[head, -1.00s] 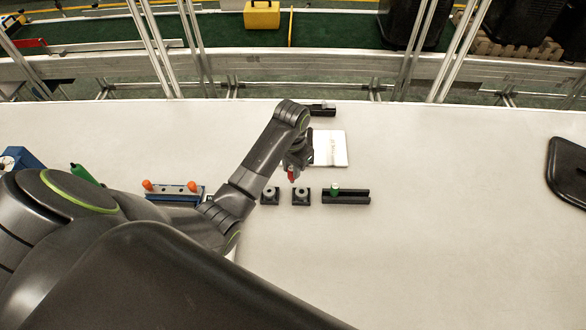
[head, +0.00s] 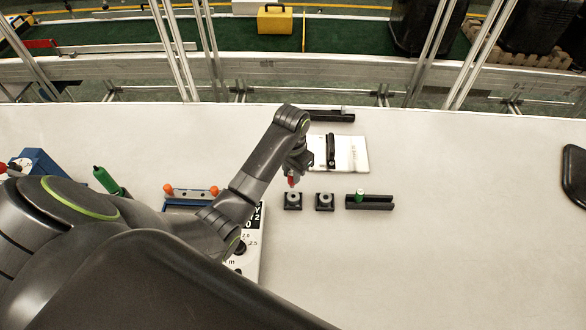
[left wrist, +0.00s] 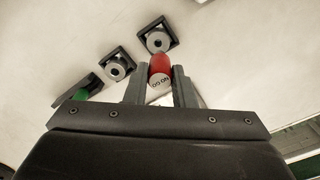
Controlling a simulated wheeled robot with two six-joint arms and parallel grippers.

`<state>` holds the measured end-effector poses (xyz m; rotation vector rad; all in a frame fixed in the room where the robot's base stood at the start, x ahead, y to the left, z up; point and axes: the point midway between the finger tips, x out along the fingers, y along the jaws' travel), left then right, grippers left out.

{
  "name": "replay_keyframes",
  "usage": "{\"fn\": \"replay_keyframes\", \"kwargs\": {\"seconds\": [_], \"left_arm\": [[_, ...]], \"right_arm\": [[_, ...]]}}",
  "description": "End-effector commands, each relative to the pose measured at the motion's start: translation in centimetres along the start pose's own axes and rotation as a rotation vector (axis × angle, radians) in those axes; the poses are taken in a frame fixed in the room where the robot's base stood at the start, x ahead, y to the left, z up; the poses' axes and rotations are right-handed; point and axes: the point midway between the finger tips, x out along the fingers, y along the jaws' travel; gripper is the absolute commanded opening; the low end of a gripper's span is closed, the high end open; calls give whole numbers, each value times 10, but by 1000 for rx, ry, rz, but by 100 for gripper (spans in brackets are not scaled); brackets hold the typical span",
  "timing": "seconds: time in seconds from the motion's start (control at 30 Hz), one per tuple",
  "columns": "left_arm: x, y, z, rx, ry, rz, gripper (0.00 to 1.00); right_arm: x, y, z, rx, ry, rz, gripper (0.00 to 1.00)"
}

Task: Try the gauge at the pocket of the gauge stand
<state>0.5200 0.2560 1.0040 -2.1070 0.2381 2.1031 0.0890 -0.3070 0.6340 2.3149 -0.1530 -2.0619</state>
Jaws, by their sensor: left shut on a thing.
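My left gripper (head: 291,180) is shut on a red gauge (head: 291,182), which hangs below the fingers. The left wrist view also shows the red gauge (left wrist: 159,68), with a pale lettered end, between the fingers (left wrist: 160,82). Two dark square blocks with grey rings, a left one (head: 292,206) and a right one (head: 324,207), stand on the table. My right gripper is not in view.
A black rail (head: 380,206) holding a green piece (head: 360,195) lies right of the blocks. A white plate (head: 355,152) with a black piece lies behind. A blue holder with orange knobs (head: 217,190) stands left. The table's right side is mostly clear.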

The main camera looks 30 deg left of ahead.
Motion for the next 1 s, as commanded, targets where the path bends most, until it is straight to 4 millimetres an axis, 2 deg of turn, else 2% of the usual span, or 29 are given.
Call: {"fn": "replay_keyframes", "kwargs": {"seconds": [0.13, 0.5, 1.0], "left_arm": [[14, 1, 0, 0, 0, 1, 0], [38, 0, 0, 0, -1, 1, 0], [44, 0, 0, 0, 1, 0, 0]], "right_arm": [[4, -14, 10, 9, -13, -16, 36], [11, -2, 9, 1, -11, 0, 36], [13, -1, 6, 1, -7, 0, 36]]}}
